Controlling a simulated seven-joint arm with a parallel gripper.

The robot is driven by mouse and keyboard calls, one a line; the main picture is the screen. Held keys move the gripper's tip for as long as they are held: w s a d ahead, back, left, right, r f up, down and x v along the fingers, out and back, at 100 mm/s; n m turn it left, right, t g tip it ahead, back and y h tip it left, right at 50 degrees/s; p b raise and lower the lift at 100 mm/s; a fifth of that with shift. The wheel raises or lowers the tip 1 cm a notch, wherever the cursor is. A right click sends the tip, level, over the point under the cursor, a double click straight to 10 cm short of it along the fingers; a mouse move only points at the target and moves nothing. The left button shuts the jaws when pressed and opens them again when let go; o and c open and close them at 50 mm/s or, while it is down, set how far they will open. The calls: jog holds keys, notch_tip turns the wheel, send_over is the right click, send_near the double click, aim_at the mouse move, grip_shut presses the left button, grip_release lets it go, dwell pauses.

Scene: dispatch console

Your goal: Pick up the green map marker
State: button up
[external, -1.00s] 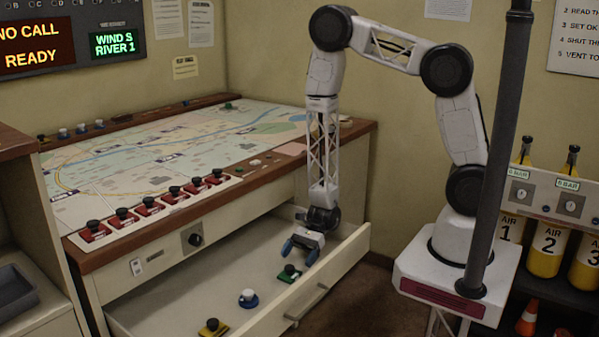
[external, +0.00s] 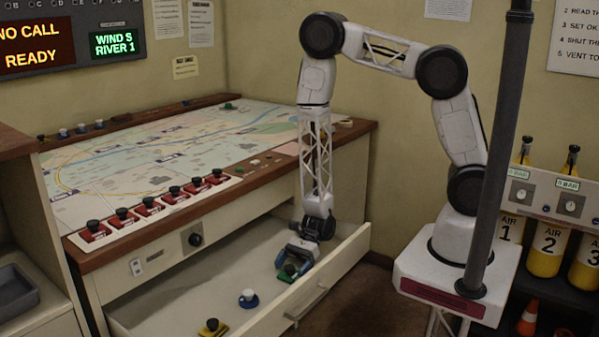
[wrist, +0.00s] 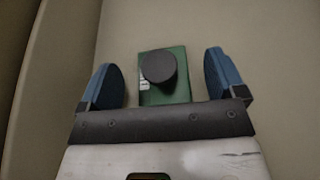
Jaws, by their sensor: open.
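The green map marker (wrist: 178,92) is a flat green rectangle with a round black knob on top. It lies on the floor of the open drawer (external: 240,287). In the wrist view it sits between the two blue fingertips of my gripper (wrist: 170,80), with a gap on each side. In the external view my gripper (external: 294,264) is down inside the drawer, right at the green map marker (external: 288,273), and partly hides it. My gripper is open and holds nothing.
A blue marker (external: 248,299) and a yellow marker (external: 212,328) lie in the drawer to the left and nearer the camera. The drawer's front wall (external: 325,282) stands close on the right of my gripper. The map desk (external: 170,150) overhangs behind.

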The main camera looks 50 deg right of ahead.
aim_at(289, 267)
jog(key=shift+x, duration=0.8)
jog(key=c, duration=1)
jog(key=shift+r, duration=0.15)
jog(key=shift+r, duration=4.9)
